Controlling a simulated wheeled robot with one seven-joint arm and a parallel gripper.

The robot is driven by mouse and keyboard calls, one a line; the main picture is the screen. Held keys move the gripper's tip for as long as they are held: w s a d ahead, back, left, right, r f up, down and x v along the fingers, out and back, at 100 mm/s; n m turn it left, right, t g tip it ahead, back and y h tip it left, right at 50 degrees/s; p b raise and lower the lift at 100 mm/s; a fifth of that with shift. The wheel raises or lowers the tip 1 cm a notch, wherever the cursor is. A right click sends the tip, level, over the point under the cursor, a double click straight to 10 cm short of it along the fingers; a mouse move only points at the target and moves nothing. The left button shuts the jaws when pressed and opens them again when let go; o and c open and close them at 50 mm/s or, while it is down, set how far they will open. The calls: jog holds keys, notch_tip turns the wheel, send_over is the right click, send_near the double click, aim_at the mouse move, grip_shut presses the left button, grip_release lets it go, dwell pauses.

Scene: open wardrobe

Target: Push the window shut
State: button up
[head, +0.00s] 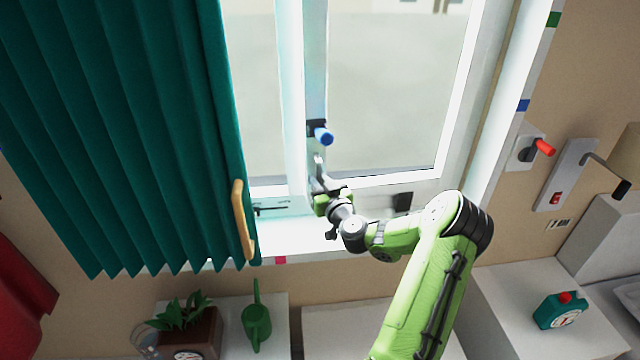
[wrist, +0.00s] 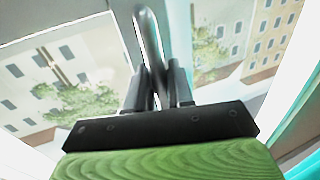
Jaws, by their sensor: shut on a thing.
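The white-framed window (head: 315,60) fills the upper middle of the head view, with panes on both sides of a pale upright frame member. How far it stands open I cannot tell. A grey metal handle (wrist: 152,45) rises between the dark fingers of my gripper (wrist: 160,88) in the wrist view, and the fingers are shut on it. In the head view my gripper (head: 319,180) is at the lower part of the upright, just below a blue-tipped knob (head: 323,136). The fingertips are small there and partly hidden by the wrist.
A teal curtain (head: 120,130) with a wooden tieback (head: 243,220) hangs at left. Below stand a planter (head: 190,335) and a green watering can (head: 257,322).

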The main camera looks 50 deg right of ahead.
jog(key=x, duration=0.3)
jog(key=shift+w+d, duration=0.15)
jog(key=shift+d, duration=0.15)
jog(key=o, duration=0.5)
jog(key=shift+o, duration=0.2)
jog(key=shift+s+a, duration=0.1)
jog(key=shift+s, duration=0.1)
jog(key=b+v, duration=0.7)
jog(key=v, duration=0.8)
jog(key=shift+s, duration=0.3)
jog(key=shift+a, duration=0.1)
